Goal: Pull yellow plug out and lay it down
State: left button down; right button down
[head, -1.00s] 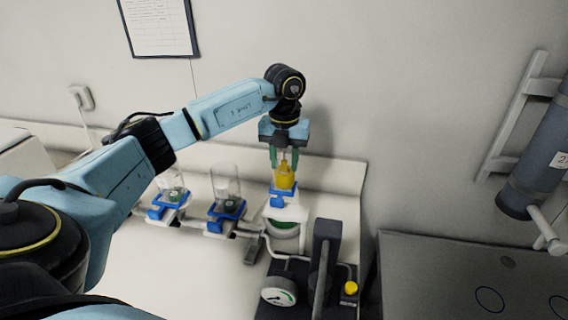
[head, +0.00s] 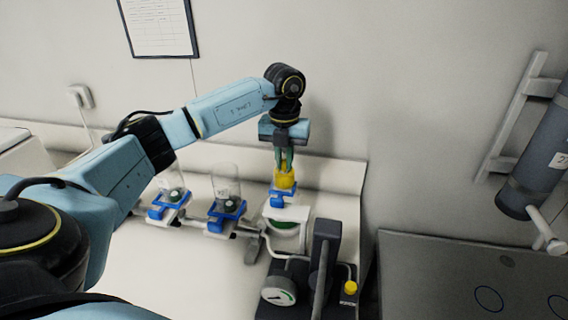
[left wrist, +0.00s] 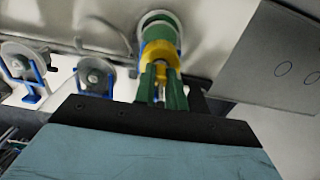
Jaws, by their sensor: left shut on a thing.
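The yellow plug (head: 285,179) sits upright in the top of the blue-collared fitting (head: 284,194) at the right end of the glassware row. My left gripper (head: 285,168) points down over it, with its green fingers closed on the plug's upper part. In the left wrist view the yellow plug (left wrist: 160,52) shows at the tips of the green fingers (left wrist: 161,75). The fingers hide part of the plug. My right gripper is in neither view.
Two clear glass cylinders (head: 227,186) in blue holders stand left of the plug on the white bench. A dark pump with a round gauge (head: 279,291) and a yellow knob (head: 351,287) stands in front. A dark-topped surface (head: 470,275) lies at right. The bench's front left is clear.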

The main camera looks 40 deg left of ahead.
pick_arm(q)
jog(key=shift+r+p, duration=2.35)
jog(key=shift+r, duration=0.55)
